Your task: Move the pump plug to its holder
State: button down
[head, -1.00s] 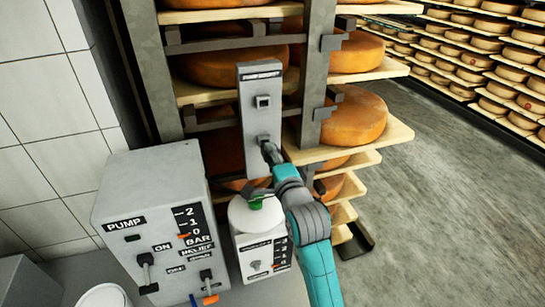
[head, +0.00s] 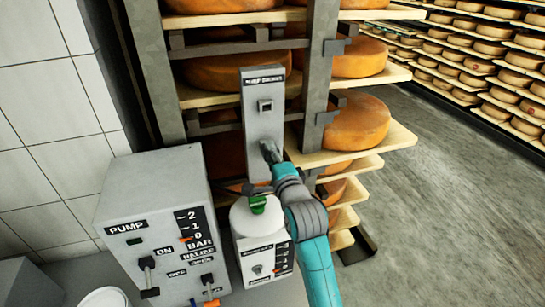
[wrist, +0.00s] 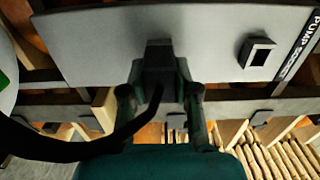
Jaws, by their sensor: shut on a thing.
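My gripper (head: 268,151) is at the lower part of an upright grey panel (head: 257,128) labelled as a pump socket. In the wrist view the two fingers are shut on the black pump plug (wrist: 158,75), one on each side. A thick black cable runs from the plug to the lower left. The plug's front end meets a dark fitting on the panel; I cannot tell how deeply it sits. A separate square socket (wrist: 257,52) with a dark opening is empty on the panel, near the label; it also shows above my gripper in the head view (head: 265,106).
A grey pump box (head: 155,225) with switches stands at the lower left. A white vessel with a green part (head: 257,205) stands below my gripper, with a small white control box (head: 264,262) under it. Cheese wheels on shelves (head: 350,122) lie close behind and right. Floor is clear at right.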

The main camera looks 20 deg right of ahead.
jog(key=c, duration=0.8)
grip_release()
jog(key=s, duration=1.2)
jog(key=s+f+n+g, duration=0.2)
jog(key=s+f+n, duration=0.6)
jog(key=s+f, duration=1)
jog(key=s+n, duration=0.3)
jog(key=s, duration=0.5)
jog(key=s+n, duration=0.3)
jog(key=s, duration=0.5)
jog(key=s+n+g, duration=0.1)
jog(key=s+n, duration=0.3)
jog(key=s, duration=0.5)
jog(key=shift+f, duration=0.2)
